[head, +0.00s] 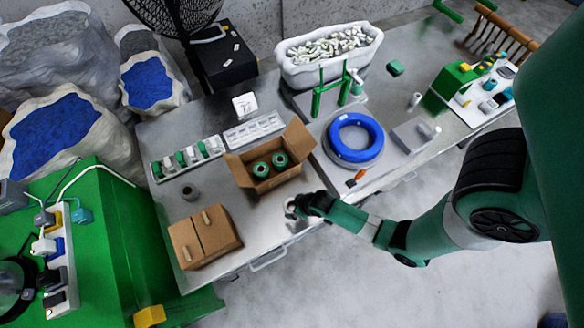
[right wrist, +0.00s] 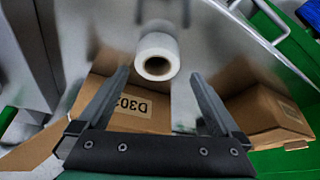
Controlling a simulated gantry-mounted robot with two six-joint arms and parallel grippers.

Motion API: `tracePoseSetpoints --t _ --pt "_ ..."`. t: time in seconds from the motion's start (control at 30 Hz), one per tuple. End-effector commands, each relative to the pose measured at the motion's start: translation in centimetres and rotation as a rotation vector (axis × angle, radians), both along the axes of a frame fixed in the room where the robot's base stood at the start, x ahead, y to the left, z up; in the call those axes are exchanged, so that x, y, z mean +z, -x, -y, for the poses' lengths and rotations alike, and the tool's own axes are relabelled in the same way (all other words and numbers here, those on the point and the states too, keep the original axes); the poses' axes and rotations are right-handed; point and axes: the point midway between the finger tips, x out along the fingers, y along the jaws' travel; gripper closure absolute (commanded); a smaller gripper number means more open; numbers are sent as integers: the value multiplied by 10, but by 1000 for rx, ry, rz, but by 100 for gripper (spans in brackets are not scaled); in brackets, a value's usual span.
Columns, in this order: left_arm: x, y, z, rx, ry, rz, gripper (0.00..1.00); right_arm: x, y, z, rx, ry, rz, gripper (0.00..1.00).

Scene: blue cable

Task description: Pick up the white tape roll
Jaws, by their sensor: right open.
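The white tape roll (right wrist: 158,55) stands on the metal table in the right wrist view, its round hole facing the camera. It lies ahead of my right gripper (right wrist: 160,76), roughly centred between the two fingertips and slightly beyond them. The fingers are spread apart with nothing between them. In the head view my right gripper (head: 292,206) is low over the table's front part, just right of the open cardboard box, and the roll there is hard to make out beside it. My left gripper is not in view.
The open cardboard box (head: 262,172) holds green rolls. A closed cardboard box (head: 203,238) stands to the left, near the front edge. A blue cable coil (head: 355,138) lies farther right. Some bare table lies between the boxes.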

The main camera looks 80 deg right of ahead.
Motion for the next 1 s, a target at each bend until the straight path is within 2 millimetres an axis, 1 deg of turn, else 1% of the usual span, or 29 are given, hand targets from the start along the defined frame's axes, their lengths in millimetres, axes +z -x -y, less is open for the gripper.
tracePoseSetpoints --t 0.03,0.17,0.23,0.4,0.5,0.57,0.77,0.87,1.0 --pt "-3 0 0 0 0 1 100 -5 -2 1 0 0 1 0" --pt "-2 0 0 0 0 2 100 -5 -3 1 0 1 2 0" --pt "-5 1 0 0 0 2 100 -10 -4 3 0 0 1 0" --pt "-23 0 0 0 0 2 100 -39 -12 12 -1 1 1 0" --pt "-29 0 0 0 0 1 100 -51 -17 13 1 1 2 0" --pt "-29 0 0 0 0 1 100 -53 -18 14 1 1 2 0" --pt "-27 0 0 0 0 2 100 -52 -18 14 1 1 2 0" --pt "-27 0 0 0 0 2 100 -52 -18 14 1 1 2 16" --pt "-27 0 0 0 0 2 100 -52 -18 14 1 1 2 41"
